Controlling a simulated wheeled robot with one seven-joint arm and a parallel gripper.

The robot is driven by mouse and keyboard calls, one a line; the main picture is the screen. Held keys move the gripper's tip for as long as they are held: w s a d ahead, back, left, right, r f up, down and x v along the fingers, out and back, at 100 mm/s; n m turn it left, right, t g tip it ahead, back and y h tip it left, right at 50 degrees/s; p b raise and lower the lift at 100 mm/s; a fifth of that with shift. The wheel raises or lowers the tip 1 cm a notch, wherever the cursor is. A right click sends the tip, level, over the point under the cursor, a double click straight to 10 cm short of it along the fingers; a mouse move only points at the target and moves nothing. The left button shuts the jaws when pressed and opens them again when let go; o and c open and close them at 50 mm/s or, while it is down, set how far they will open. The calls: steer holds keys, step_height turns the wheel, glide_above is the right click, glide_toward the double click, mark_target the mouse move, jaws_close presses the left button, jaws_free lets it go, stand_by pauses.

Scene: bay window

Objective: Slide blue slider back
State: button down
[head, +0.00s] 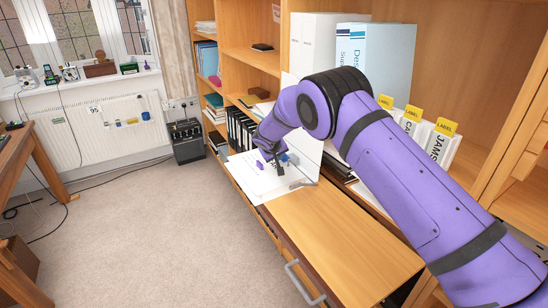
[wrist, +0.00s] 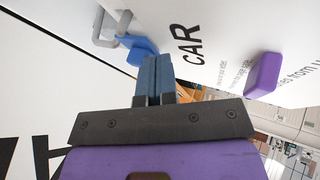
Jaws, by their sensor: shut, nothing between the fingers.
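A blue slider (wrist: 140,46) sits on a white panel with black print, beside a grey metal handle (wrist: 112,25) in the wrist view. It also shows in the head view (head: 284,158), partly hidden by my gripper. My gripper (wrist: 155,62) is shut and empty, with its fingertips right at the near edge of the blue slider. I cannot tell if they touch. In the head view my gripper (head: 276,163) is low over the white surface (head: 262,185) by the shelf unit. A purple block (wrist: 263,75) sticks out of the same panel, off to the right.
A wooden drawer front or ledge (head: 340,235) with a grey handle (head: 302,283) lies nearer me. The carpet (head: 150,230) to the left is clear.

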mark_target(288, 156)
steer(key=shift+d, duration=0.1)
steer(key=shift+w+d, duration=0.6)
steer(key=shift+d, duration=0.25)
steer(key=shift+w+d, duration=0.6)
steer(key=shift+d, duration=0.25)
